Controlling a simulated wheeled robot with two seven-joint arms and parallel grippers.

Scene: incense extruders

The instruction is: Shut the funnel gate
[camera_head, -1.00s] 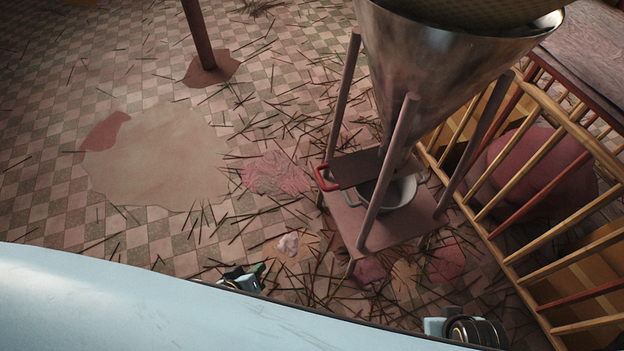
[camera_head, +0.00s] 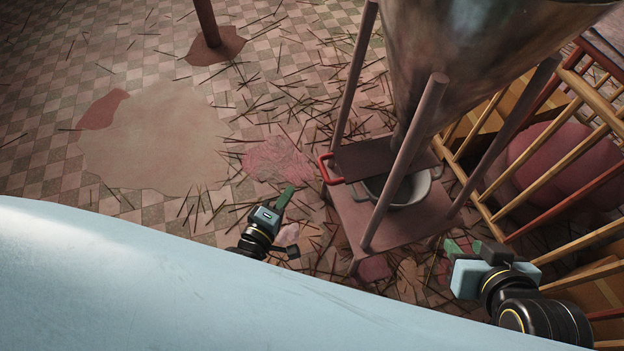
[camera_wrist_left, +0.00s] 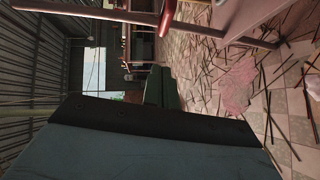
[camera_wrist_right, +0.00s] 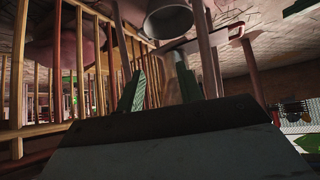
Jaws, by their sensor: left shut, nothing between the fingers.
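A metal funnel (camera_head: 470,60) hangs in a stand of reddish posts. Below its spout is a dark flat gate plate (camera_head: 372,160) with a red handle (camera_head: 328,170) jutting out to the left. I cannot tell how much of the spout the plate covers. A pale pot (camera_head: 410,190) stands on the shelf (camera_head: 395,228) below. My left gripper (camera_head: 286,197) is shut and empty, apart from the handle, to its lower left. The red handle also shows in the left wrist view (camera_wrist_left: 168,16). My right gripper (camera_wrist_right: 157,75) is open and empty, near the right front of the stand.
A wooden railing (camera_head: 560,120) stands close on the right, with a pink rounded sack-like thing (camera_head: 560,165) behind it. Thin dark sticks are scattered over the checkered floor (camera_head: 120,60). The space left of the handle is free above the floor.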

